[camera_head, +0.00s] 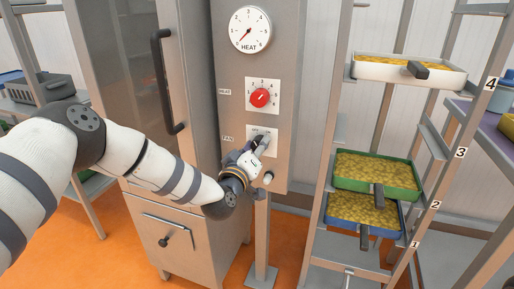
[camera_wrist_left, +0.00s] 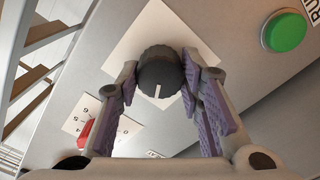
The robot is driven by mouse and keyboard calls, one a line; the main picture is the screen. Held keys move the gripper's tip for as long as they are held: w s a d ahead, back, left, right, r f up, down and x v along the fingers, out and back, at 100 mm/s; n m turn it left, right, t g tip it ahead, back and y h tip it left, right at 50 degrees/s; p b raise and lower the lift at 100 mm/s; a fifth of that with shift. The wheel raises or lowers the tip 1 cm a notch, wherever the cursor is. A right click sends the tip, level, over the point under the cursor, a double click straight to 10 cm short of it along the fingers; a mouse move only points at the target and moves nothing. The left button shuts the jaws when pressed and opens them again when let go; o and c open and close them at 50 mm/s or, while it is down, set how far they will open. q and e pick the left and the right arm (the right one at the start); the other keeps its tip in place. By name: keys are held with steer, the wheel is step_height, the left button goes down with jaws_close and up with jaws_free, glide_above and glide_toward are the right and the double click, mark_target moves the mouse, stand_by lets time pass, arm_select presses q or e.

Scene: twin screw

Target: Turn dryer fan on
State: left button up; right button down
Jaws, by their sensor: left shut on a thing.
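The dark fan knob (camera_head: 264,139) sits on a white plate beside the FAN label on the dryer's control column. My left gripper (camera_head: 258,147) is at this knob. In the left wrist view the round black knob (camera_wrist_left: 160,72) is between the purple-padded fingers of my gripper (camera_wrist_left: 160,82), which are shut on it. Its white pointer line faces the bottom of that picture. In the head view the gripper hides part of the knob and its plate. My right gripper is out of view.
Above is the red heat knob (camera_head: 260,97), then the heat gauge (camera_head: 250,30). A green button (camera_wrist_left: 285,31) is near the fan knob in the wrist view. The dryer door handle (camera_head: 167,82) stands to the left. A rack with trays (camera_head: 408,72) stands to the right.

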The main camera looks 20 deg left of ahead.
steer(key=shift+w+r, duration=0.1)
arm_select(q)
steer(key=shift+d+m+p, duration=0.1)
steer(key=shift+m+p, duration=1.25)
steer(key=shift+m, duration=4.55)
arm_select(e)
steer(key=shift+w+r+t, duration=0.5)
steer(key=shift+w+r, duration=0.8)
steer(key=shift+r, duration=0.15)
arm_select(q)
steer(key=o, duration=1.2)
steer(key=shift+c, duration=0.2)
steer(key=shift+s, duration=0.15)
